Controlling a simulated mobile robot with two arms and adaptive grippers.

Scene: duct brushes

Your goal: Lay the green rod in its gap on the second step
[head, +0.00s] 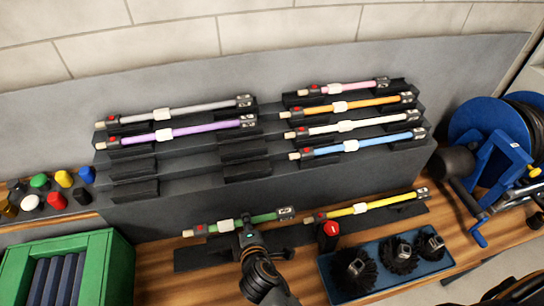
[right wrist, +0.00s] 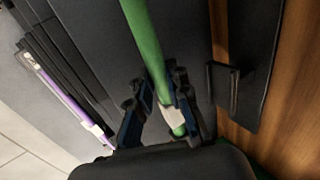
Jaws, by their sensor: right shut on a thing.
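The green rod (head: 265,217) is held by my right gripper (head: 247,234) near its white collar, and appears raised above the front mat. The right wrist view shows the fingers (right wrist: 160,98) closed around the green rod (right wrist: 145,40) near the white collar. The dark stepped rack (head: 180,220) stands behind. Its left column holds a grey rod (head: 185,108) and a purple rod (head: 205,130) on the upper two steps. Two empty gaps lie below: one upper gap (head: 190,160) and one lower gap (head: 190,182). My left gripper is out of view.
Pink, orange, white and blue rods (head: 365,145) fill the right column. A yellow rod (head: 370,207) lies on the mat (head: 200,262). A red-topped object (head: 328,230), a blue brush tray (head: 330,275), a green crate (head: 120,270) and a blue reel (head: 470,120) stand around.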

